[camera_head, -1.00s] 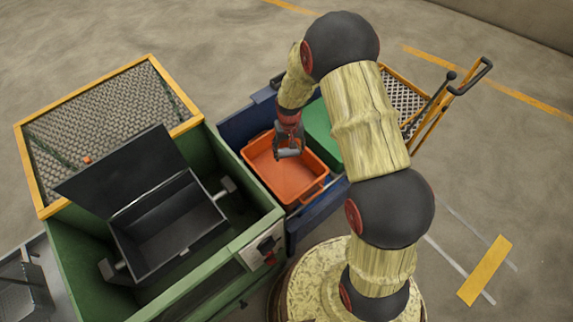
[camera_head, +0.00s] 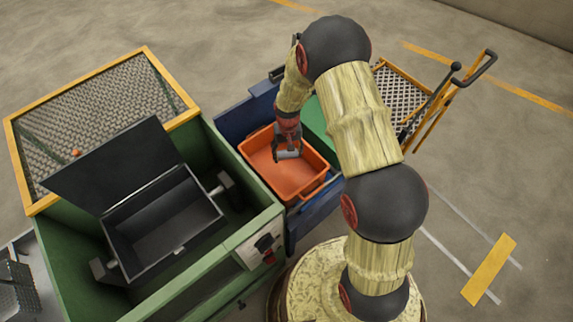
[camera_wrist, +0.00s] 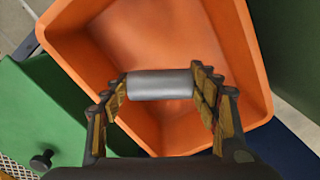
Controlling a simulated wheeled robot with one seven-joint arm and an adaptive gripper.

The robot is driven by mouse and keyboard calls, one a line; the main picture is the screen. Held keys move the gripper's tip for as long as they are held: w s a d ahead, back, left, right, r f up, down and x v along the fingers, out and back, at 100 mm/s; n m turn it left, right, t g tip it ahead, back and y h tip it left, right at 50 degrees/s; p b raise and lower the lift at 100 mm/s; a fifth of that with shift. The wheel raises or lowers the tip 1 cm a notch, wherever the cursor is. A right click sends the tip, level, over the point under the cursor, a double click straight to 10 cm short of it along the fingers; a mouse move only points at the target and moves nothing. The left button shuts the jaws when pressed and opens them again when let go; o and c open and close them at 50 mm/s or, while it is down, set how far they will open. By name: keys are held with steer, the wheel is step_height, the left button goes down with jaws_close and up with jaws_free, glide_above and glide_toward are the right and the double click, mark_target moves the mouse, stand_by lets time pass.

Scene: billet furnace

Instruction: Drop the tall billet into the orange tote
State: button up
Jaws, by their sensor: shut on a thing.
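The tall billet, a plain grey metal cylinder, lies sideways between the fingers of my gripper in the wrist view (camera_wrist: 160,85). My gripper (camera_wrist: 160,92) is shut on it, one finger at each end. In the head view my gripper (camera_head: 288,153) is above the orange tote (camera_head: 262,173), and the billet (camera_head: 289,156) shows as a small grey shape there. The tote's orange floor and walls fill much of the wrist view (camera_wrist: 236,30) behind the billet. No other object shows inside the tote. The exact height of the billet over its floor is hard to tell.
The tote stands in a blue frame (camera_head: 232,124) beside the green furnace housing (camera_head: 237,232), which holds an open dark box (camera_head: 165,222). A green bin (camera_head: 316,122) adjoins the tote. A mesh cart with a handle (camera_head: 470,75) stands to the right.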

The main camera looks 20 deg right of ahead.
steer(key=shift+r, duration=0.1)
steer(key=o, duration=2)
steer(key=shift+o, duration=0.2)
steer(key=shift+s, duration=0.1)
step_height(320, 180, up, 12)
